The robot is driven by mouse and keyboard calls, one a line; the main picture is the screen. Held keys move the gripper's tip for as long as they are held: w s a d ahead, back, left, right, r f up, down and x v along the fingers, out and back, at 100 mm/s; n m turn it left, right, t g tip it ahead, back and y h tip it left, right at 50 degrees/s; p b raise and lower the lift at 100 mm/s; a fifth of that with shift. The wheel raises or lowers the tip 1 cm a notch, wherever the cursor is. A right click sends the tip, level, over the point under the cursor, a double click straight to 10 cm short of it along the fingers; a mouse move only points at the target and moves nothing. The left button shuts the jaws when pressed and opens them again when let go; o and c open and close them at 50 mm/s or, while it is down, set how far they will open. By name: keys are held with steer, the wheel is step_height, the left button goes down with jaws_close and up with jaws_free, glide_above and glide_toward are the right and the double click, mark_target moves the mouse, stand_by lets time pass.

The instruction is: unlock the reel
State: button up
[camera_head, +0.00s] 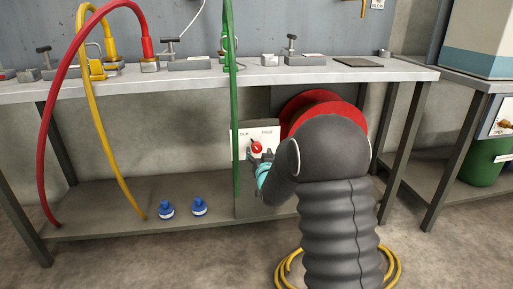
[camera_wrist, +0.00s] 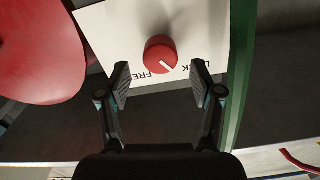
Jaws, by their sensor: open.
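The reel (camera_head: 318,104) is a red flanged spool under the bench, partly hidden behind my arm; its red flange (camera_wrist: 40,50) fills the upper left of the wrist view. Beside it a white panel (camera_head: 240,143) carries a round red knob (camera_head: 257,147), with LOCK lettering at left and FREE at right. In the wrist view the knob (camera_wrist: 161,54) has a white pointer line slanting down and right, toward the LOCK lettering. My gripper (camera_wrist: 168,85) is open and empty in front of the panel, its fingers spread wider than the knob and apart from it. The gripper (camera_head: 262,157) partly covers the panel in the head view.
A green hose (camera_head: 233,90) hangs down close by the panel's left edge. Yellow (camera_head: 93,120) and red (camera_head: 52,120) hoses arch off the bench (camera_head: 190,78) at left. Two blue fittings (camera_head: 199,206) stand on the lower shelf. A yellow coil (camera_head: 392,270) lies on the floor.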

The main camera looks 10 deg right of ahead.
mark_target(258, 148)
steer(key=shift+w, duration=2.5)
steer(key=c, duration=1.1)
